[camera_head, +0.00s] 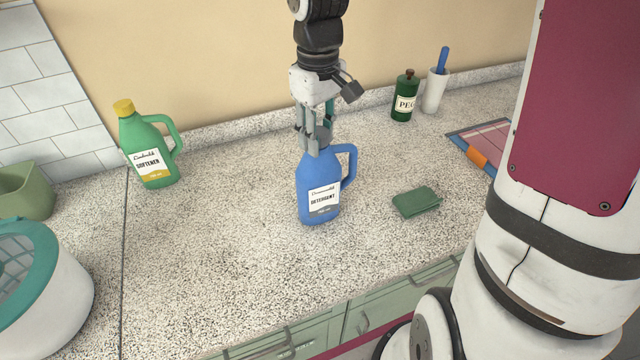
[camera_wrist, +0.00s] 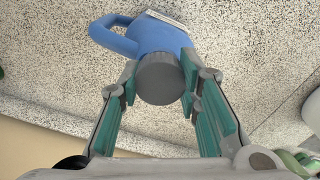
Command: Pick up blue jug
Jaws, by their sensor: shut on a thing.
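The blue jug (camera_head: 318,185) has a white detergent label, a grey cap and a handle on its right side in the head view. It stands upright on the speckled counter or very close above it; I cannot tell which. My gripper (camera_head: 318,140) comes down from above and is shut on the jug's top, around the cap. In the wrist view the blue jug (camera_wrist: 150,36) shows behind its grey cap (camera_wrist: 160,78). The fingers of my gripper (camera_wrist: 159,85) lie on both sides of the cap.
A green softener jug (camera_head: 150,150) stands at the left. A green bottle (camera_head: 405,97) and a white cup (camera_head: 434,91) stand at the back right. A green sponge (camera_head: 416,202) lies right of the blue jug. The speckled counter (camera_head: 220,250) is clear in front and to the left.

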